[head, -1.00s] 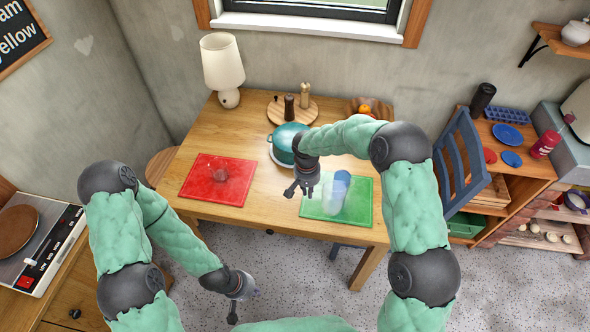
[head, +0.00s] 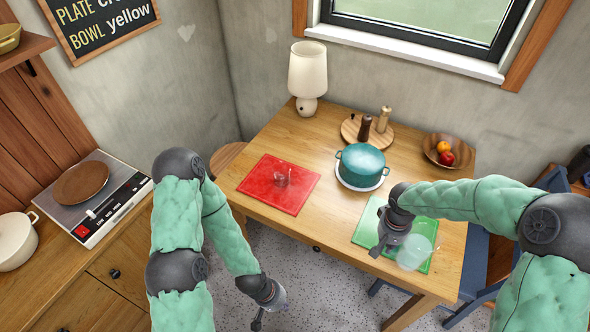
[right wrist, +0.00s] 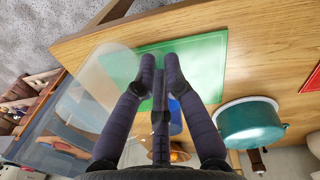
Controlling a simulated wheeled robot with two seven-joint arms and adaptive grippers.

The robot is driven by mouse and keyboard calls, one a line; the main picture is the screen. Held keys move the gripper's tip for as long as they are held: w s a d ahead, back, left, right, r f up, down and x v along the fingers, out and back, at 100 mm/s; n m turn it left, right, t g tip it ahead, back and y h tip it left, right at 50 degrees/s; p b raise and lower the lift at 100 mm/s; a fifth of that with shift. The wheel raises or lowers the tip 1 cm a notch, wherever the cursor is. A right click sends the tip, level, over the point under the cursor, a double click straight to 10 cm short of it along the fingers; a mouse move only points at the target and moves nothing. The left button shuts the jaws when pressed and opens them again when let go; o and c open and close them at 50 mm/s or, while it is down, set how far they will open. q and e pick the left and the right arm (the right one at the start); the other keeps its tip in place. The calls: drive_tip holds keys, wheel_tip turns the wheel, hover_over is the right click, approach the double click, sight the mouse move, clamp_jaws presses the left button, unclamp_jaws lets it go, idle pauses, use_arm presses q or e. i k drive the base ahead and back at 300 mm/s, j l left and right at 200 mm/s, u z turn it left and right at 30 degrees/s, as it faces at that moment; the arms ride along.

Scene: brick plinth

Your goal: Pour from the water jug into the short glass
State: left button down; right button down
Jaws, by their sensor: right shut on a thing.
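The water jug (head: 415,251) is a clear, pale vessel over the green mat (head: 362,235) on the right of the table. My right gripper (head: 385,243) is beside it, shut on it. In the right wrist view the jug (right wrist: 95,90) shows left of the fingers (right wrist: 160,70), and its grasped part is mostly hidden by them. I cannot tell its water level or whether it touches the mat. The short glass (head: 282,178) is clear and stands on the red mat (head: 262,192). My left gripper (head: 262,318) hangs low in front of the table, away from both; its fingers are unclear.
A teal pot (head: 361,163) on a white plate stands between and behind the mats. A tray with mills (head: 366,128), a lamp (head: 307,75) and a fruit bowl (head: 450,150) stand at the back. Blue shows behind the fingers in the wrist view. Bare wood lies between the mats.

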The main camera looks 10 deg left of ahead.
sight(281, 171)
drive_tip(key=i+j+u, duration=0.55)
drive_tip(key=i+j, duration=0.2)
drive_tip(key=i, duration=0.1)
